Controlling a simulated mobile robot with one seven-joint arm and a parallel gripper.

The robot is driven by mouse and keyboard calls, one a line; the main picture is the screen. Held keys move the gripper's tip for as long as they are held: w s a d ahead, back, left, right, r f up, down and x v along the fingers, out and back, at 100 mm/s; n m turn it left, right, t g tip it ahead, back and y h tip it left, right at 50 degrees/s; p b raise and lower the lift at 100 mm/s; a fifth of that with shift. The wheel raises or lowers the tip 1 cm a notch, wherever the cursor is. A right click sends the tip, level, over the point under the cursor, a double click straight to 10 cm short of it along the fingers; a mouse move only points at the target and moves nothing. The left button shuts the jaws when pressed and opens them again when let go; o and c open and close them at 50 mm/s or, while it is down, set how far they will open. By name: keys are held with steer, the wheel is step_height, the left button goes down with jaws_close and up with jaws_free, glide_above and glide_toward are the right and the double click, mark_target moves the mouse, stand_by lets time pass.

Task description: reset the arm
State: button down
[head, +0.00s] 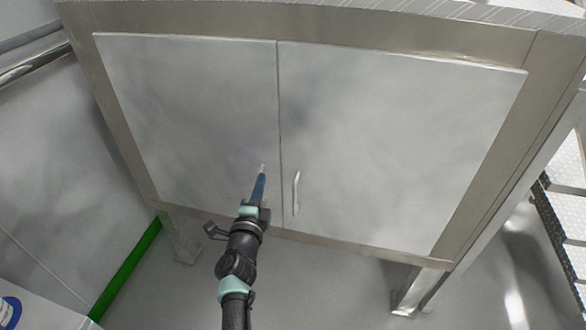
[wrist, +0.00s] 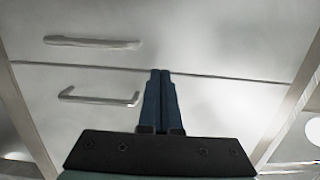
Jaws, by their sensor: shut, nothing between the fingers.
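My gripper (head: 261,177) is in front of a metal cabinet, over the left door (head: 190,110) near the seam between the doors. It also shows in the wrist view (wrist: 161,74), where its two blue fingers are shut together with nothing between them. The fingertips overlap the seam there; I cannot tell how far they are from the door. My arm reaches up from the bottom of the head view.
The right door (head: 400,130) has a slim handle (head: 296,193). The wrist view shows two handles, an upper one (wrist: 92,42) and a lower one (wrist: 98,96), left of my fingers. Both doors look closed. Cabinet legs (head: 408,290) stand on grey floor; a green strip (head: 128,268) runs at left.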

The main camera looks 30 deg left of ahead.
steer(key=s, duration=0.1)
steer(key=s+a, duration=0.1)
steer(key=s+a+p, duration=0.1)
steer(key=s, duration=0.1)
steer(key=shift+s+f, duration=0.1)
steer(key=w+d+r+n+t+y, duration=0.1)
steer(key=w+d+r+n+t, duration=0.3)
steer(key=r, duration=0.8)
steer(key=s+d+r+n+g+y, duration=0.15)
steer(key=d+r, duration=0.35)
steer(key=r, duration=0.7)
steer(key=w+d+r+n+t+y, duration=0.1)
steer(key=w+d+r+n+t, duration=0.3)
steer(key=r, duration=0.8)
steer(key=s+d+r+n+t+h, duration=0.15)
steer(key=s+d+r+h, duration=0.25)
steer(key=s+d+r, duration=0.4)
steer(key=s+d+r+n+t+h, duration=0.15)
steer(key=s+d+r+h, duration=0.35)
steer(key=d, duration=0.5)
steer(key=s+d+r+t+h, duration=0.25)
steer(key=s+d+r, duration=0.25)
steer(key=d+r, duration=0.35)
step_height(320, 180, up, 16)
steer(key=p, duration=1.6)
steer(key=shift+g, duration=0.3)
steer(key=shift+d, duration=0.1)
